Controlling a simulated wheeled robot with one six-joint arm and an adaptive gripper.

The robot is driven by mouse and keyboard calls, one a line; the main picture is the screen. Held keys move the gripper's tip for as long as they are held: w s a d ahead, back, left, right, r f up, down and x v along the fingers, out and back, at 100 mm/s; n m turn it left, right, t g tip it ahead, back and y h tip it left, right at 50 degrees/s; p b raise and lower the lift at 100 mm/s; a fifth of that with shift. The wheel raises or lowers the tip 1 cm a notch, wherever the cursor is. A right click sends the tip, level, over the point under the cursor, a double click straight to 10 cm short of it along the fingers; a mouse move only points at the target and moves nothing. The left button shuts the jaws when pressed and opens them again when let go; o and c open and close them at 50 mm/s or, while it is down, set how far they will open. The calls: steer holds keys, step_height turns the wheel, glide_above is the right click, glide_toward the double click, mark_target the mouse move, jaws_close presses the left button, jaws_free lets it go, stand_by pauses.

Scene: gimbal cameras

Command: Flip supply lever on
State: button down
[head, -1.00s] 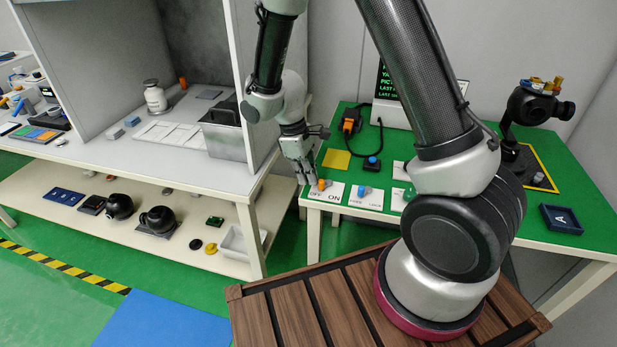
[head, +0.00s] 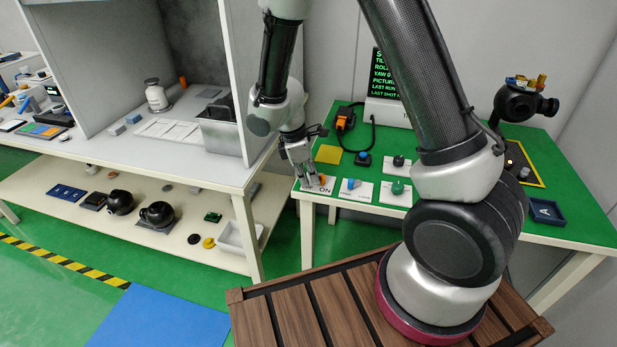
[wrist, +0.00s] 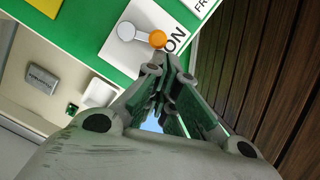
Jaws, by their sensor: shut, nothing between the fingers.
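The supply lever has an orange knob (head: 322,179) and stands on a white OFF/ON plate at the table's front left corner. In the wrist view the orange knob (wrist: 158,39) lies toward the word ON, with its grey pivot end (wrist: 126,31) to the left. The OFF word is hidden in the head view. My gripper (head: 309,185) is at the plate's left side, pointing down. In the wrist view its fingertips (wrist: 160,72) are closed together just below the knob, with nothing between them. I cannot tell whether they touch the lever.
A blue-knobbed switch (head: 351,184) and a green knob (head: 397,187) stand on plates to the right. A blue button (head: 363,158) and yellow square (head: 328,154) lie behind. A gimbal camera (head: 525,103) stands at the back right; a small light glows by its base.

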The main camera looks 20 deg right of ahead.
steer(key=shift+w, duration=0.15)
steer(key=shift+w+d, duration=0.25)
steer(key=shift+w, duration=0.45)
steer(key=shift+r, duration=0.1)
steer(key=v, duration=0.9)
steer(key=shift+s+a+r, duration=0.15)
steer(key=shift+s+r, duration=0.1)
steer(key=shift+r, duration=0.15)
